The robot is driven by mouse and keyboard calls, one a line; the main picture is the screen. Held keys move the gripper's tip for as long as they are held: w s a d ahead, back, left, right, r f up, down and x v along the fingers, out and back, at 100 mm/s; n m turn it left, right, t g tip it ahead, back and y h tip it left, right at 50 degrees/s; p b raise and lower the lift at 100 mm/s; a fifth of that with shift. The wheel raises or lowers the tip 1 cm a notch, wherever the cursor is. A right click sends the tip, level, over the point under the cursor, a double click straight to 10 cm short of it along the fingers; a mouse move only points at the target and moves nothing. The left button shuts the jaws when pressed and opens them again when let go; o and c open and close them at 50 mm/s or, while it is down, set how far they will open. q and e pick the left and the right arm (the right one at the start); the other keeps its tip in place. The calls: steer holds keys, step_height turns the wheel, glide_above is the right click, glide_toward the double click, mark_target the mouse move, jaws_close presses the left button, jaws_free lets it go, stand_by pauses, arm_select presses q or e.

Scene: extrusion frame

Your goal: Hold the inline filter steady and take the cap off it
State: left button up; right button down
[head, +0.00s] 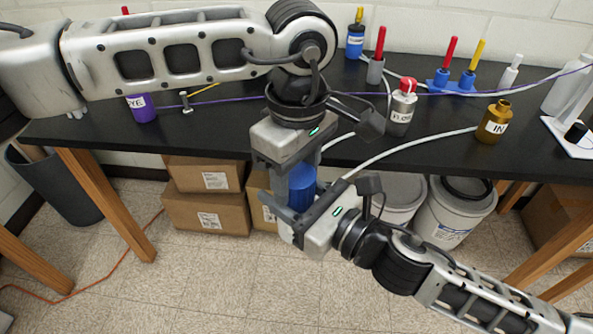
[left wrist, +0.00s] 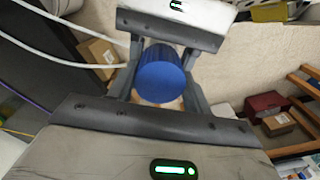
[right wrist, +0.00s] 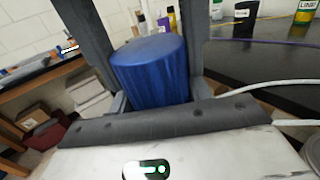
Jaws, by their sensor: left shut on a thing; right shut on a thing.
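The blue ribbed cap (head: 301,187) stands upright in mid-air in front of the table edge, with my left gripper (head: 297,190) shut on it from above. The left wrist view shows its flat round top (left wrist: 160,78). My right gripper (head: 285,212) comes from the right, just below, and is shut on the inline filter. A pale part of the filter (head: 285,233) shows under its fingers; most of the body is hidden. The right wrist view shows the blue cap (right wrist: 150,72) between my left fingers. Cap and filter look lined up; I cannot see a gap.
White hoses (head: 420,137) run from near the grippers to the table. The black table (head: 235,125) behind holds a gold IN bottle (head: 494,122), a silver bottle (head: 402,106), a purple bottle (head: 142,107) and a blue rack (head: 452,82). Boxes (head: 205,210) and buckets (head: 455,212) stand below.

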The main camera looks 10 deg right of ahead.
arm_select(q)
steer(key=shift+d+r, duration=0.1)
steer(key=shift+d, duration=0.2)
steer(key=o, duration=0.9)
steer(key=shift+o, duration=0.9)
steer(key=shift+a, duration=0.1)
steer(key=shift+o, duration=0.6)
step_height(320, 180, up, 4)
steer(key=shift+a+r, duration=0.1)
steer(key=shift+r, duration=0.05)
step_height(320, 180, up, 7)
steer(key=s+m+t, duration=0.2)
steer(key=m, duration=0.5)
steer(key=shift+m, duration=0.3)
steer(key=f, duration=0.4)
steer(key=w+f, duration=0.1)
steer(key=f, duration=0.2)
steer(key=w+f, duration=0.1)
steer(key=f, duration=0.3)
steer(key=shift+a+f, duration=0.25)
steer(key=shift+f, duration=0.05)
